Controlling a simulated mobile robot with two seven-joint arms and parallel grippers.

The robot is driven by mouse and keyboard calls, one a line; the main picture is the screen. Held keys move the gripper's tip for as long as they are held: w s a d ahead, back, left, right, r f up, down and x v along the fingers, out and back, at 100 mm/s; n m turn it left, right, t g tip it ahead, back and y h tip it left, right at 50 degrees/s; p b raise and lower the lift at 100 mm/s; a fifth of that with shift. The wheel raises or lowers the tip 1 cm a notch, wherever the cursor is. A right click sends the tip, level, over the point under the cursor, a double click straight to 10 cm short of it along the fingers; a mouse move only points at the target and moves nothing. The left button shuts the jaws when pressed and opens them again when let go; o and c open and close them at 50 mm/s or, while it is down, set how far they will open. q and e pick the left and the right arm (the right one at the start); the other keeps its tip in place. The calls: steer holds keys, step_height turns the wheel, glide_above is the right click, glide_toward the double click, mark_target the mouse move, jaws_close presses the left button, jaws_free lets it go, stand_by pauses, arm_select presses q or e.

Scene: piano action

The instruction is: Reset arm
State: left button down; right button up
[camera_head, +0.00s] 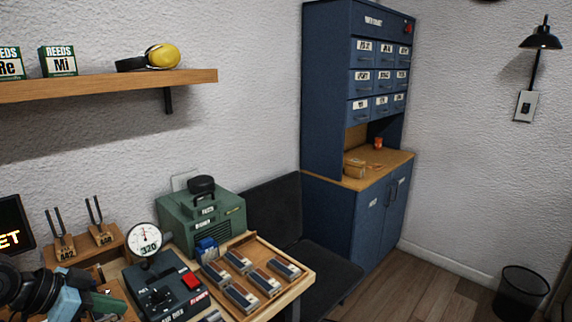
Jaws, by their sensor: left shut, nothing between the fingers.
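My left gripper (105,300) is at the lower left corner, with my dark and teal arm coming in from the left edge. It is shut and empty, beside the black gauge device (157,290) on the bench. My right gripper is not in view. The lower part of my left arm is cut off by the picture's edge.
Tuning forks on wooden blocks (61,245) stand behind my left gripper. A wooden tray (298,268) with several small blocks lies to the right, before a green case (205,222). A dark chair (318,270), blue cabinet (330,120) and wall shelf (110,85) stand beyond.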

arm_select(q)
steer(key=s+d+f+m+g+y, duration=0.1)
steer(key=s+d+f, duration=0.55)
steer(key=f, duration=0.35)
steer(key=s+d+f+g, duration=0.2)
steer(key=s+d+f, duration=0.45)
steer(key=f, duration=0.25)
steer(key=s+f+n+g+y, duration=0.1)
steer(key=s+f+n+y, duration=0.2)
steer(key=s, duration=0.5)
steer(key=s+f+n+g+y, duration=0.1)
steer(key=s+f+n+y, duration=0.2)
steer(key=s, duration=0.6)
steer(key=w+d+f+t+h, duration=0.2)
steer(key=w+f+t, duration=0.4)
steer(key=f, duration=0.3)
steer(key=shift+w+f+n+t+h, duration=0.3)
steer(key=shift+w+t, duration=0.05)
steer(key=shift+t, duration=0.55)
steer(key=shift+s+a, duration=0.1)
steer(key=shift+a, duration=0.05)
